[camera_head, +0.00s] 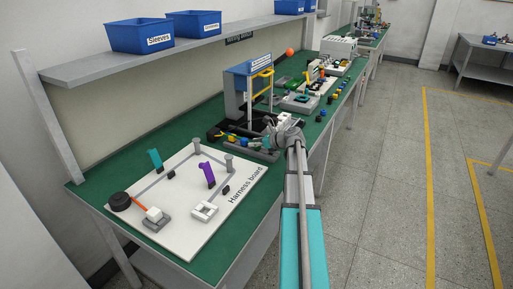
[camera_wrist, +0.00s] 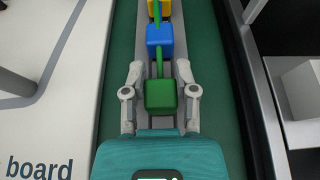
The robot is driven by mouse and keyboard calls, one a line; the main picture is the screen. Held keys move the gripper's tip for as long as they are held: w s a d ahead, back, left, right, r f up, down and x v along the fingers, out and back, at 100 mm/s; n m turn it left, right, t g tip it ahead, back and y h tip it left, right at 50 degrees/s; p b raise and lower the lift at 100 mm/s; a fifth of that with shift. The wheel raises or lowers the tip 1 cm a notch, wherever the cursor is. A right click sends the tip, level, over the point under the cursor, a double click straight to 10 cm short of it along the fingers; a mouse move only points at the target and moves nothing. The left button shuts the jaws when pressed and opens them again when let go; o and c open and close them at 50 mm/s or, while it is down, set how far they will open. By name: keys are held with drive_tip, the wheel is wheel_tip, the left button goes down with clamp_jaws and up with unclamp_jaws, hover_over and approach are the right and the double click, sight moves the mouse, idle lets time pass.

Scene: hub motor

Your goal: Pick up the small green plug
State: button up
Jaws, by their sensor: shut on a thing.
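The small green plug (camera_wrist: 160,96) shows in the wrist view as a green block with a thin green strip running ahead from it. My gripper (camera_wrist: 159,78) has one grey finger on each side of the plug and is shut on it. The plug is in line with the grey rack (camera_wrist: 141,56); I cannot tell whether it still touches the rack. In the head view my gripper (camera_head: 277,138) is over the near edge of the bench and hides the green plug.
A blue plug (camera_wrist: 159,41) and a yellow plug (camera_wrist: 158,9) stand ahead in the rack. The white harness board (camera_head: 185,232) is to the left. A blue box with a yellow frame (camera_head: 262,83) rises behind my gripper. The floor (camera_head: 390,200) at right is clear.

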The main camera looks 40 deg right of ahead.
drive_tip(key=shift+r, duration=0.2)
wheel_tip(320, 180, up, 2)
drive_tip(key=shift+r+p, duration=0.1)
drive_tip(key=shift+p, duration=1.1)
drive_tip(key=s+d+r+p, duration=0.4)
drive_tip(key=s+r+p, duration=0.6)
drive_tip(key=s, duration=0.3)
drive_tip(key=shift+s+r+p, duration=0.2)
drive_tip(key=shift+p, duration=0.1)
drive_tip(key=shift+s, duration=0.1)
